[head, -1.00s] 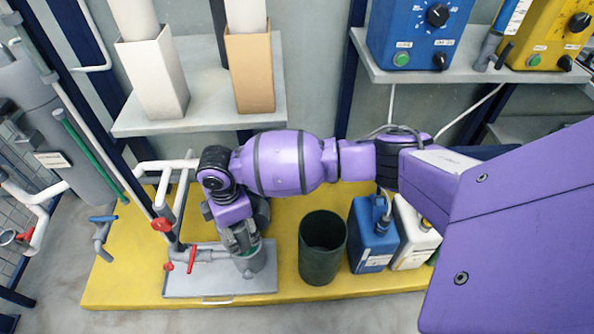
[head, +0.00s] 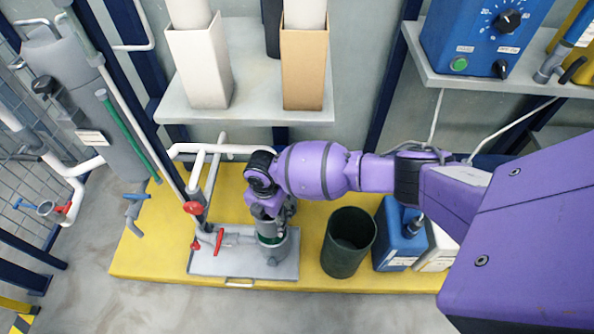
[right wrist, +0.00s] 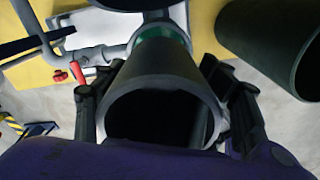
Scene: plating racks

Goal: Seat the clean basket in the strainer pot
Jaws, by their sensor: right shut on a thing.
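My right gripper (head: 272,212) is shut on the basket, a dark grey open-topped cylinder (right wrist: 160,72). In the right wrist view the fingers (right wrist: 165,98) press on both sides of it, and its dark mouth faces the camera. The grey strainer pot (head: 276,258) stands on the grey plate beneath the gripper. A green band (right wrist: 160,40) shows where the basket's lower end meets the pot's top; I cannot tell how deep the basket sits. The basket looks about upright and in line with the pot. My left gripper is not in view.
Pipes with red valve handles (head: 219,240) stand just left of the pot. A dark green bin (head: 348,242) stands to the right, then a blue canister (head: 398,238) and a white one (head: 440,246). A grey shelf (head: 245,112) with tall boxes hangs behind. The yellow platform's front is clear.

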